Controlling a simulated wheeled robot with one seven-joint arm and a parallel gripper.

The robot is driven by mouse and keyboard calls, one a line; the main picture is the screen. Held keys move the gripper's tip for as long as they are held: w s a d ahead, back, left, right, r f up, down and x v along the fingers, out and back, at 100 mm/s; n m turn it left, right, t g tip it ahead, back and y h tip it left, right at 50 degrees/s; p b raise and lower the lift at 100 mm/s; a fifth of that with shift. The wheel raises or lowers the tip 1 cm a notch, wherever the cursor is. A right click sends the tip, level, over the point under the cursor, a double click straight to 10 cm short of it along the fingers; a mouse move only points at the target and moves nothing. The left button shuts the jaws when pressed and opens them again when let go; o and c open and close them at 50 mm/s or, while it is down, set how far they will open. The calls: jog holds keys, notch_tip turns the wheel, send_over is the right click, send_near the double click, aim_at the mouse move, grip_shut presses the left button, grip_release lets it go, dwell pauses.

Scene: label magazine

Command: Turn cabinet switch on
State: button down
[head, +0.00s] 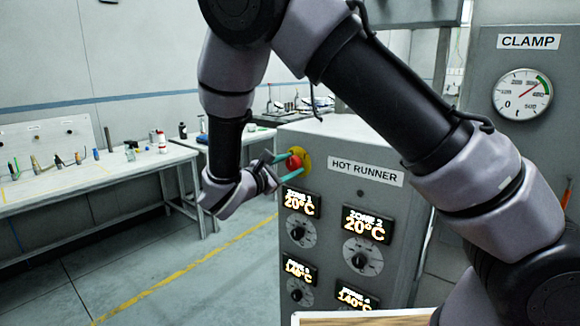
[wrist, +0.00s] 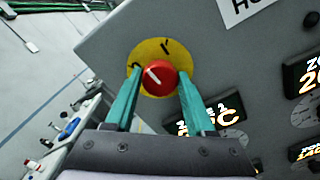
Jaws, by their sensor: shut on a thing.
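The cabinet switch is a red round knob (head: 295,161) on a yellow disc (head: 304,155), at the upper left of the grey HOT RUNNER cabinet's front. In the wrist view the knob (wrist: 158,80) bears a white pointer line, slanting up and left towards a dark mark on the yellow disc (wrist: 150,50). A second dark mark sits at the disc's upper right. My gripper (head: 287,165) is shut on the knob, one teal finger on each side. In the wrist view the fingertips (wrist: 157,84) cover the knob's sides and part of the disc.
Zone displays (head: 366,224) and black dials (head: 362,257) sit below and right of the switch. A workbench (head: 90,180) with small tools stands along the left wall. A CLAMP panel with a gauge (head: 522,94) is at the right. The floor left of the cabinet is clear.

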jog(key=m, duration=0.5)
jog(key=shift+m, duration=2.5)
jog(key=shift+c, duration=1.3)
grip_release()
jog(key=shift+a, duration=0.1)
jog(key=v, duration=1)
jog(key=shift+s+a, duration=0.25)
jog(key=shift+s, duration=0.1)
